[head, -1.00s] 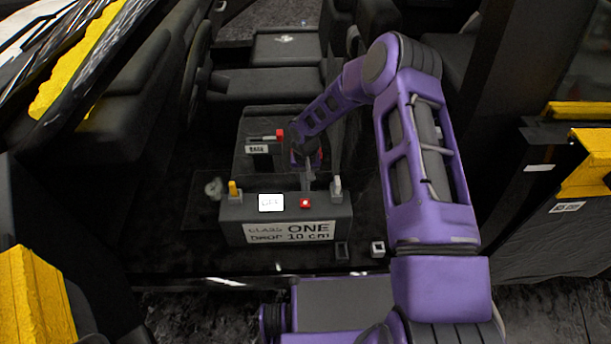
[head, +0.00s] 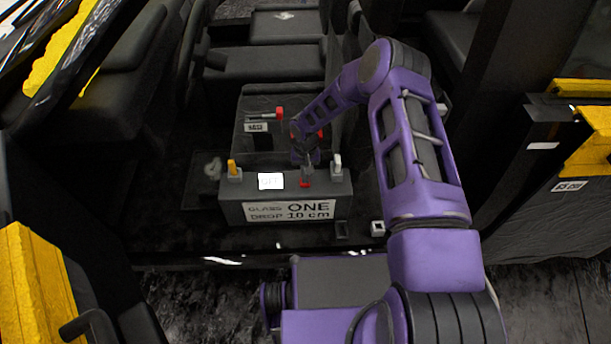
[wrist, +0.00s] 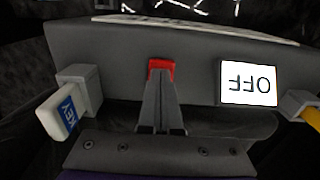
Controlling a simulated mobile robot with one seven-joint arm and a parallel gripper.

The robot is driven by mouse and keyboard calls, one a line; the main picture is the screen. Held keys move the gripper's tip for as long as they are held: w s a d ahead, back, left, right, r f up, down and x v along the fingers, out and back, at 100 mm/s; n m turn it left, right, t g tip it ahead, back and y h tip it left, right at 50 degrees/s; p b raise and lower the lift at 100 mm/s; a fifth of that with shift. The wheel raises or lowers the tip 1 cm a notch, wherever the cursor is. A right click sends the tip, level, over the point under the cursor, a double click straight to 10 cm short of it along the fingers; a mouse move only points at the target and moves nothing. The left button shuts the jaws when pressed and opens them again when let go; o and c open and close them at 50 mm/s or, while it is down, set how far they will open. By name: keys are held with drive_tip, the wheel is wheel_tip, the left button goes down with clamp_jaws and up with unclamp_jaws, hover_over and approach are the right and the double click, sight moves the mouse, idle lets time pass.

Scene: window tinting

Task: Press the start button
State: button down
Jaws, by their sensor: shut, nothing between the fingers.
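The control box (head: 232,208) is dark grey, with a white label reading "GLASS ONE DROP 10 cm". On its top is a red button (head: 306,184), which also shows in the wrist view (wrist: 161,65) just beyond my fingertips. My gripper (head: 307,176) is shut and empty, its tips down at the button; in the wrist view the tips (wrist: 160,84) overlap the button's near edge. I cannot tell whether the button is pressed in. A white display (head: 270,181) beside the button reads OFF in the wrist view (wrist: 248,84), turned over.
A white key tag (head: 337,162) in a grey holder stands right of the button, and a yellow lever (head: 232,167) stands at the box's left. Behind is another unit with a red-tipped handle (head: 279,113). Seats and a dark pillar surround the space.

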drive_tip(key=shift+f+b, duration=0.7)
drive_tip(key=shift+f, duration=0.1)
drive_tip(key=shift+s, duration=0.15)
drive_tip(key=shift+d+f, duration=0.1)
wheel_tip(320, 180, up, 9)
drive_tip(key=p, duration=0.4)
drive_tip(key=shift+f, duration=0.1)
drive_tip(key=shift+w, duration=0.2)
